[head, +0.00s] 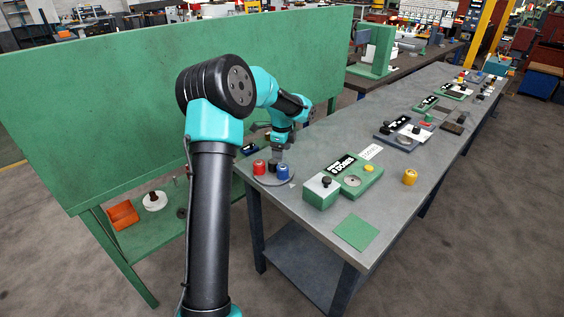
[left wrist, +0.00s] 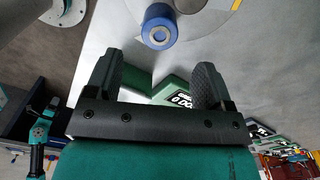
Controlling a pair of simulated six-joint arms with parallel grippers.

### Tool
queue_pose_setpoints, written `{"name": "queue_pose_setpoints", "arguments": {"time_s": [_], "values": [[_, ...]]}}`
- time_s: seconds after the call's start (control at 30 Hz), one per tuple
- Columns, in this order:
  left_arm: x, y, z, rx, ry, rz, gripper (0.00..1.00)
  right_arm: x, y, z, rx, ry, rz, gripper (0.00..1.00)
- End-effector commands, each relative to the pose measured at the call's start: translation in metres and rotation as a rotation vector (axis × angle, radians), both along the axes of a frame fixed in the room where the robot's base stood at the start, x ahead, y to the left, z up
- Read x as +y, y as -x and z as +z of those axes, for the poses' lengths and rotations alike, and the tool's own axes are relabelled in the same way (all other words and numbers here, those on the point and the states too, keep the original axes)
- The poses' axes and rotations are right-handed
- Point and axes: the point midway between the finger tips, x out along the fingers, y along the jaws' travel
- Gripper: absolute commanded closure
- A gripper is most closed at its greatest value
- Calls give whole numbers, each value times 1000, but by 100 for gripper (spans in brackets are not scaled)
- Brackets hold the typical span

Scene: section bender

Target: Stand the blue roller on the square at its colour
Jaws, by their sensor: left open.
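The blue roller (head: 283,173) stands upright on a round grey plate (head: 268,182) near the bench's left end. In the left wrist view, the blue roller (left wrist: 160,28) shows just beyond the fingertips, roughly centred between the fingers. My left gripper (head: 277,153) is above the plate, behind the blue roller in the head view. In the left wrist view, my left gripper (left wrist: 158,72) is open, with nothing between its fingers. A green square (head: 356,232) lies flat at the bench's front corner. I cannot make out a blue square.
A red roller (head: 259,167) and a dark roller (head: 272,165) stand on the same plate. A green panel (head: 160,100) rises behind my arm. Bare bench surrounds the green square.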

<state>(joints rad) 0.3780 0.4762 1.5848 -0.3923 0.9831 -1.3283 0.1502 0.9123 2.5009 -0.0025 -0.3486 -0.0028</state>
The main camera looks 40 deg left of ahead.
Motion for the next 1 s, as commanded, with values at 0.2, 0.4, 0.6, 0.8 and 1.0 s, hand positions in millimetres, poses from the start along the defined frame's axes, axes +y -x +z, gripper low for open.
{"name": "queue_pose_setpoints", "arguments": {"time_s": [0.2, 0.4, 0.6, 0.8, 1.0], "values": [[0, 0, 30, -2, -1, 0, 25, 0, 0, 0, 0, 0, 0, 57], [0, 0, 36, 1, 0, 0, 25, 0, 0, 0, 0, 0, 0, 57], [0, 0, 36, 1, 0, 0, 25, 0, 0, 0, 0, 0, 0, 57], [0, 0, 36, 1, 0, 0, 25, 0, 0, 0, 0, 0, 0, 57], [-1, 0, 36, 1, 0, 1, 25, 0, 0, 0, 0, 0, 0, 57]]}}
